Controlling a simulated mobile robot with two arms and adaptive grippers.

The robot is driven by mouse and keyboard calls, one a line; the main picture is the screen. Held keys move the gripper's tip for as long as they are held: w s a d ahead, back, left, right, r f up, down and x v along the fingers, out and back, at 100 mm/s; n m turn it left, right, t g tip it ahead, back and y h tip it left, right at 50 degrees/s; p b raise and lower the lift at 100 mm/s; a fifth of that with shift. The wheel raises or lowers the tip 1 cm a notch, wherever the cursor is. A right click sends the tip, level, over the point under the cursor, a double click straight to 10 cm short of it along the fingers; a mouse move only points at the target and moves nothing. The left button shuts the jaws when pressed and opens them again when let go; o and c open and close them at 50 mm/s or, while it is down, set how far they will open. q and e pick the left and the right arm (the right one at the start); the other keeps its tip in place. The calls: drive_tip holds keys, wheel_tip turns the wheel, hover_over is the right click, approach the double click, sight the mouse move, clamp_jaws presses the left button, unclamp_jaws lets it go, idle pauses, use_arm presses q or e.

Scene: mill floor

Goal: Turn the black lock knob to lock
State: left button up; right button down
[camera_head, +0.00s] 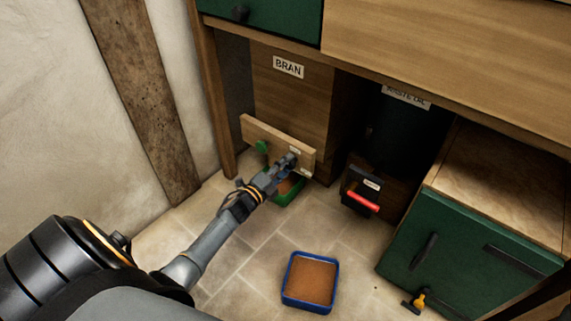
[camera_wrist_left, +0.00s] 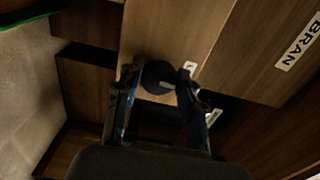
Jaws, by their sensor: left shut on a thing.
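The black lock knob (camera_wrist_left: 158,77) is round, with a pale line across its face. It sits on a light wooden board (camera_head: 262,135) at the lower front of the wooden bin marked BRAN (camera_head: 290,95). My left gripper (camera_head: 288,163) reaches the right part of this board in the head view. In the left wrist view its two fingers (camera_wrist_left: 155,95) stand on either side of the knob and are shut on it. The gripper hides most of the knob in the head view. My right gripper is not in view.
A blue tray of brown grain (camera_head: 311,281) is on the floor. A dark box with a red handle (camera_head: 362,197) and a green cabinet (camera_head: 460,245) stand right.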

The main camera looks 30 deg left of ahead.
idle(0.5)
use_arm(q)
drive_tip(key=o, duration=1.1)
drive_tip(key=shift+o, duration=0.2)
drive_tip(key=s+a, duration=0.1)
drive_tip(key=s, duration=1.1)
